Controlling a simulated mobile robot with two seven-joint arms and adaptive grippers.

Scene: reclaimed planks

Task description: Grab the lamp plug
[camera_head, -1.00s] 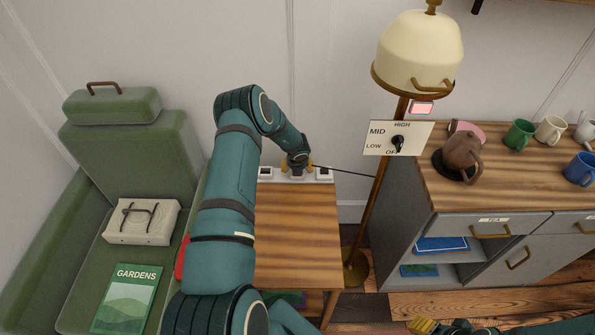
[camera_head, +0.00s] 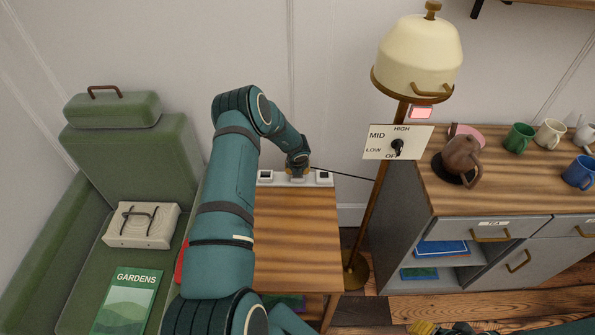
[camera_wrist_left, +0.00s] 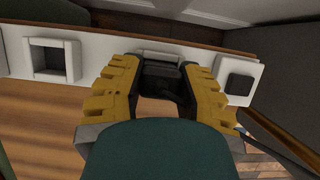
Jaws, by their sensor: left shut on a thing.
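The lamp's dark cord (camera_head: 345,174) runs from the floor lamp's pole (camera_head: 378,190) to my left gripper (camera_head: 298,171) at the power strip (camera_head: 325,177). My left gripper is over the strip's middle and shut on the lamp plug. In the left wrist view the dark plug (camera_wrist_left: 162,80) sits between the yellow fingers, in front of the white strip (camera_wrist_left: 100,48). Whether it is still seated in the socket is hidden. My right gripper (camera_head: 432,327) shows only partly at the bottom edge, far from the plug.
The strip lies at the back of the small wooden table (camera_head: 300,240), whose visible top is clear. A green armchair (camera_head: 140,155) stands at left. At right, a grey cabinet (camera_head: 410,235) holds a teapot (camera_head: 462,160) and several mugs. A dial panel (camera_head: 380,143) hangs by the lamp.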

